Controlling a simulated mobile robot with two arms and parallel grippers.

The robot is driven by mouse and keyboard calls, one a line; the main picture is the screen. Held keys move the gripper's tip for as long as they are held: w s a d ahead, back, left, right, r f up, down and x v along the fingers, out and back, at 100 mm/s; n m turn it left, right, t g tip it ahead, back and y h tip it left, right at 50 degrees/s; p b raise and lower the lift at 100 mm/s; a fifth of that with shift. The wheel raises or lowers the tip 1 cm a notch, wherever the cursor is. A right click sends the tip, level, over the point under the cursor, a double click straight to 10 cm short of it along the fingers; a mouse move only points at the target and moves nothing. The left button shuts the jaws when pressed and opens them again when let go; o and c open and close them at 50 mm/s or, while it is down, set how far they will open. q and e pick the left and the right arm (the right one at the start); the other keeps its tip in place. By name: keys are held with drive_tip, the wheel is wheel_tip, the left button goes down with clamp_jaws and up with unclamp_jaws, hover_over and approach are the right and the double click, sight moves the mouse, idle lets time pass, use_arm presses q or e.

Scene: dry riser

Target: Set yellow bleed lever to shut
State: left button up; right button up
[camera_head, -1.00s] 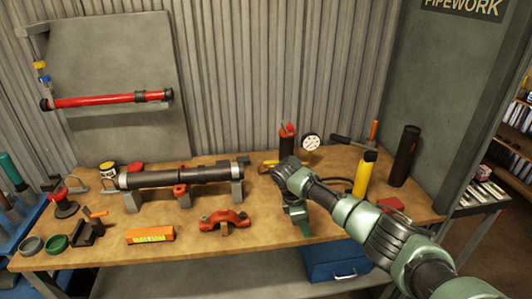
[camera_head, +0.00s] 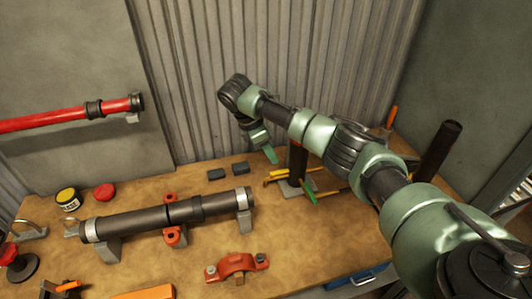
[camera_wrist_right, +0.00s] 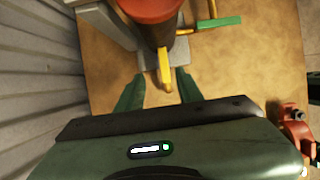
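The yellow bleed lever (camera_head: 278,175) sticks out low from the dark riser fitting (camera_head: 297,160) at the back right of the bench. In the right wrist view the lever (camera_wrist_right: 165,68) points toward my right gripper (camera_wrist_right: 158,82). The two green fingers are apart, and the lever's end shows between their tips without visible contact. I cannot tell the remaining depth gap. In the head view my right gripper (camera_head: 268,150) hangs beside the fitting, on its left. My left gripper is not in view.
A green lever (camera_wrist_right: 218,24) sits beside the fitting. A dark pipe on stands (camera_head: 165,216) and a red clamp (camera_head: 237,264) lie to the left and in front. A dark cylinder (camera_head: 435,155) stands at the right. Corrugated wall (camera_head: 205,90) rises behind.

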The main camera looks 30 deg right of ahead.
sight(282, 171)
drive_tip(key=f, duration=0.1)
drive_tip(key=s+d+f+p, duration=0.1)
drive_tip(key=f, duration=0.1)
drive_tip(key=shift+s+d+f, duration=0.1)
drive_tip(key=shift+s+d, duration=0.2)
drive_tip(key=x, duration=0.1)
drive_tip(key=p+x, duration=0.1)
drive_tip(key=shift+w+d+f, duration=0.1)
drive_tip(key=shift+w+f, duration=0.1)
drive_tip(key=shift+f, duration=0.15)
drive_tip(key=shift+d+f, duration=0.15)
drive_tip(key=shift+f, duration=0.35)
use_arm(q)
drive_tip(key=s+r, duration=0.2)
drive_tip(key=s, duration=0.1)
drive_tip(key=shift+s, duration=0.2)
use_arm(e)
clamp_jaws()
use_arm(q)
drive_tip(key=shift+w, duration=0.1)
